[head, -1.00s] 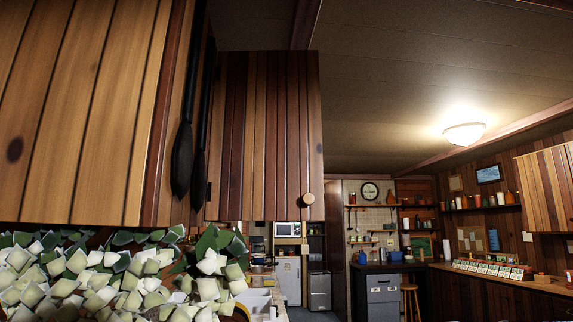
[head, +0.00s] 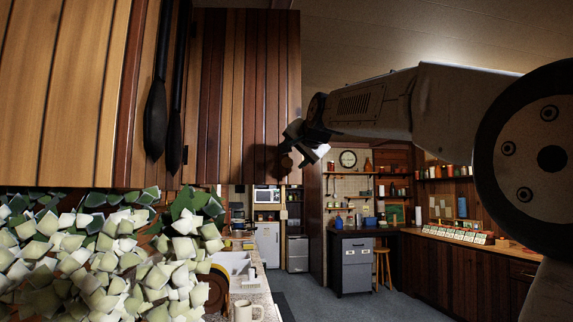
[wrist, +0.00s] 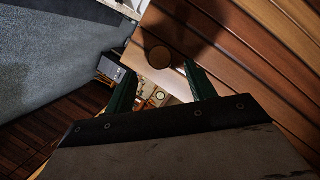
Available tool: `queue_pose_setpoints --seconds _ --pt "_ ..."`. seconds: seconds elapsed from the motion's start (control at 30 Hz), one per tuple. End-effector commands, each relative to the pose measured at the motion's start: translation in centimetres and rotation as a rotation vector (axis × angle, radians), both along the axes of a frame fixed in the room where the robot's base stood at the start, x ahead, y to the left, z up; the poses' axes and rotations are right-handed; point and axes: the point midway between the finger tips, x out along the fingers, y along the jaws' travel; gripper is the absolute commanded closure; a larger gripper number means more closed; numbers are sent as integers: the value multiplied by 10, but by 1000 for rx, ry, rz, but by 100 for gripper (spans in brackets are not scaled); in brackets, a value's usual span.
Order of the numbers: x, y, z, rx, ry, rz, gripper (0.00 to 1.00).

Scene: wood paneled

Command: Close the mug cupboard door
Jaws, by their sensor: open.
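The cupboard door (head: 235,95) of vertical wooden planks stands swung out from the cabinet front, hinged at its left. Its round wooden knob (head: 286,161) is at the lower right corner, partly dark behind my gripper. My gripper (head: 290,146) is at that free edge in the head view, its fingers hard to make out. In the wrist view my gripper (wrist: 162,82) is open and empty, with dark green fingers apart. The knob (wrist: 159,57) shows just beyond the fingertips, between them in the picture. The door (wrist: 235,55) fills the upper right there. I cannot tell whether anything touches.
A leafy white-and-green plant (head: 120,250) fills the lower left under the cabinet (head: 65,90). A mug (head: 248,312) stands on the counter below.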

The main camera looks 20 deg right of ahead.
Motion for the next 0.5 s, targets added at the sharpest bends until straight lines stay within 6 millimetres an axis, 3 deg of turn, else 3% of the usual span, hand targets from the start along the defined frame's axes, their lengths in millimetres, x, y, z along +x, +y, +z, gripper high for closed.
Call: queue_pose_setpoints --seconds 0.3,0.5 --pt "48 -4 -14 -3 3 1 45" --pt "64 -6 -18 -4 2 0 45"
